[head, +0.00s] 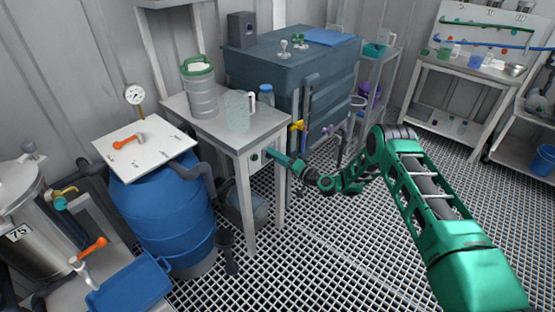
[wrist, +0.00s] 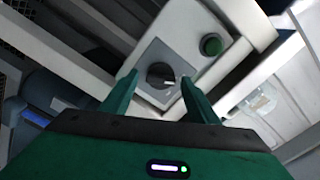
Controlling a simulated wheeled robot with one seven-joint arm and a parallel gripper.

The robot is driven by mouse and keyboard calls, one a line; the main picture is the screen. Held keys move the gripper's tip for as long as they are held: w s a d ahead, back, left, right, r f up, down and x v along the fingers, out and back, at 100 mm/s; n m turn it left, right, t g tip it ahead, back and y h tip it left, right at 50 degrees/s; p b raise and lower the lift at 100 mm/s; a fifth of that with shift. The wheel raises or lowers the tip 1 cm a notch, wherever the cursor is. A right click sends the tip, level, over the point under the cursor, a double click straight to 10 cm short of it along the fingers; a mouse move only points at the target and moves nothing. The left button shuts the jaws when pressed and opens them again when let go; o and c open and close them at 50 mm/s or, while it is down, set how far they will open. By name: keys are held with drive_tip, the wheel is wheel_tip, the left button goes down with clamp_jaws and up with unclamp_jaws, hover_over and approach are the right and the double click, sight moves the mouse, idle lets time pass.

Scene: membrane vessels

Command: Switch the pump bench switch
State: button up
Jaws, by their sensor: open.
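The pump bench switch (wrist: 161,75) is a dark round rotary knob on a grey square plate on the bench's white front panel. A green round button or lamp (wrist: 211,45) sits beside it on the same panel. My gripper (wrist: 158,82) is open, with one green finger on each side of the knob in the wrist view. I cannot tell whether the fingers touch the knob. In the head view my gripper (head: 270,154) reaches the front of the pump bench (head: 235,135), and hides the knob there.
A green-lidded canister (head: 200,90) and clear containers stand on the bench top. A blue barrel (head: 165,205) with a white board stands at left. The grated floor at right is clear.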

drive_tip(key=shift+c, duration=0.6)
drive_tip(key=c, duration=0.9)
drive_tip(key=shift+d, duration=0.1)
drive_tip(key=shift+c, duration=0.2)
drive_tip(key=shift+m, duration=0.4)
drive_tip(key=m, duration=1.1)
drive_tip(key=shift+f, duration=0.4)
